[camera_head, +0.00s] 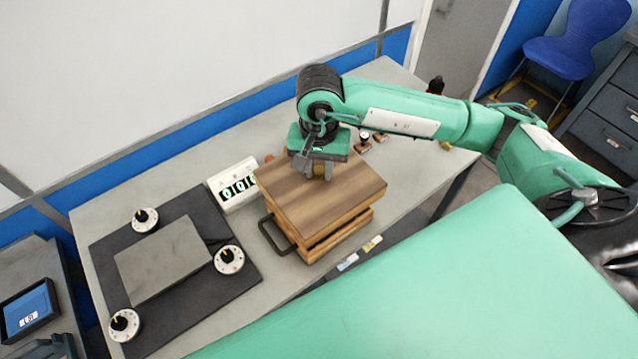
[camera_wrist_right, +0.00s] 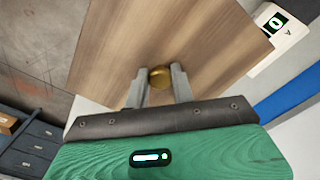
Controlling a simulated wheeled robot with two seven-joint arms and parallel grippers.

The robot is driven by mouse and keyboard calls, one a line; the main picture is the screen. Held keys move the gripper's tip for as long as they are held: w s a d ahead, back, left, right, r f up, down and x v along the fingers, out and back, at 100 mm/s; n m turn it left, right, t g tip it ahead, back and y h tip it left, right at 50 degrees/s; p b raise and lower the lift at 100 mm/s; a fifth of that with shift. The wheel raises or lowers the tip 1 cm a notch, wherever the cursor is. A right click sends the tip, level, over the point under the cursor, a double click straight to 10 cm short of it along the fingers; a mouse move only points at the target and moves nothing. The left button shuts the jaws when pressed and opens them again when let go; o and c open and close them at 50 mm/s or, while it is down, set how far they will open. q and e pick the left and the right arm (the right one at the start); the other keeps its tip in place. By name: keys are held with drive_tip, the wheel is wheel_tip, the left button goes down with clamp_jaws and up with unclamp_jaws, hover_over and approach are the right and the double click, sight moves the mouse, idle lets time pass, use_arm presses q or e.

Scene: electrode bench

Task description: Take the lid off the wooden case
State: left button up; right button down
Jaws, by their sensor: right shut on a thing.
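The wooden case (camera_head: 335,240) stands on the grey bench, with a dark handle (camera_head: 276,236) on its front left side. Its brown wooden lid (camera_head: 300,205) lies over the top; a dark gap shows between wooden layers at the front, and I cannot tell whether the lid is clear of the case. My right gripper (camera_head: 319,172) is above the lid, shut on its brass knob. In the right wrist view the two fingers (camera_wrist_right: 161,85) stand on either side of the round brass knob (camera_wrist_right: 160,76), with the lid (camera_wrist_right: 185,35) filling the view behind. My left gripper is not in view.
A dark mat (camera_head: 232,290) with a grey plate (camera_head: 162,260) and several dials lies left of the case. A white digital display (camera_head: 233,185) stands behind the case's left side. Small objects (camera_head: 364,142) stand behind the lid to the right. Bare bench (camera_head: 425,165) lies to the right.

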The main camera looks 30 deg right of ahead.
sight(319, 169)
wheel_tip(319, 169, up, 13)
drive_tip(key=b, duration=0.2)
